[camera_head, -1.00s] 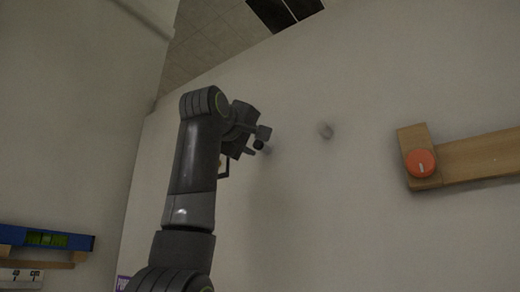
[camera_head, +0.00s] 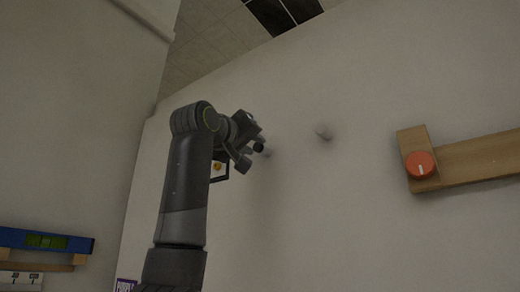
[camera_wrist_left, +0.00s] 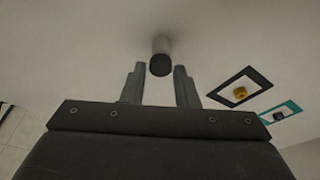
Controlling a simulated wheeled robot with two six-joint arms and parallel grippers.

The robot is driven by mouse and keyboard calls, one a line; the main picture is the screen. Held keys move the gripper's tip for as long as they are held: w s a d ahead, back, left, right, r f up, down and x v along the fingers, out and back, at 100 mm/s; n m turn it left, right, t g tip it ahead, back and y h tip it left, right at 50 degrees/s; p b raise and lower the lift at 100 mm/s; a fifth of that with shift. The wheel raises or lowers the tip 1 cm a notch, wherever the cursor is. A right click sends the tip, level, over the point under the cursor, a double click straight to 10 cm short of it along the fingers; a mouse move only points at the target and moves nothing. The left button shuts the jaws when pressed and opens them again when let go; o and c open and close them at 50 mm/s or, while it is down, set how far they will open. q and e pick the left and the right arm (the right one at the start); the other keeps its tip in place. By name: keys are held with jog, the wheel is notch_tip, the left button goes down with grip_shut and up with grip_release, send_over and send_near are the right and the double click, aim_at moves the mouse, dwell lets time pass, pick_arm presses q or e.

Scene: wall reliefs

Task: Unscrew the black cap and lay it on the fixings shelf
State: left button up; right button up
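The black cap (camera_head: 258,147) sits at the end of a short pale post standing out from the wall. In the left wrist view the cap (camera_wrist_left: 160,66) and its post (camera_wrist_left: 161,45) lie straight ahead. My left gripper (camera_wrist_left: 160,69) is open, with one finger on each side of the cap and a gap showing on both sides. In the head view my left gripper (camera_head: 252,147) is at the cap, partly hiding it. My right gripper is not in view. I cannot tell which shelf is the fixings shelf.
A pale stub (camera_head: 324,134) stands out right of the gripper. A wooden piece with an orange knob (camera_head: 420,165) is at right. A blue level (camera_head: 45,241) rests on wooden supports at lower left. A black frame (camera_wrist_left: 240,87) and a teal frame (camera_wrist_left: 279,112) show in the wrist view.

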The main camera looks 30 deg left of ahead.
pick_arm(q)
jog(key=c, duration=0.5)
jog(key=n, duration=0.3)
jog(key=n+g+y, duration=0.1)
jog(key=n, duration=0.2)
jog(key=shift+y, duration=0.3)
jog(key=n, duration=0.3)
jog(key=shift+r+g+y+p, duration=0.15)
jog(key=shift+g+y+p, duration=0.15)
jog(key=shift+g, duration=0.1)
jog(key=shift+n, duration=1.4)
jog(key=shift+g, duration=0.3)
jog(key=shift+s+n+p, duration=0.1)
jog(key=shift+n+p, duration=0.4)
jog(key=shift+n, duration=0.3)
jog(key=shift+n+g+p, duration=0.3)
jog(key=shift+n+g, duration=0.1)
jog(key=shift+n, duration=1.2)
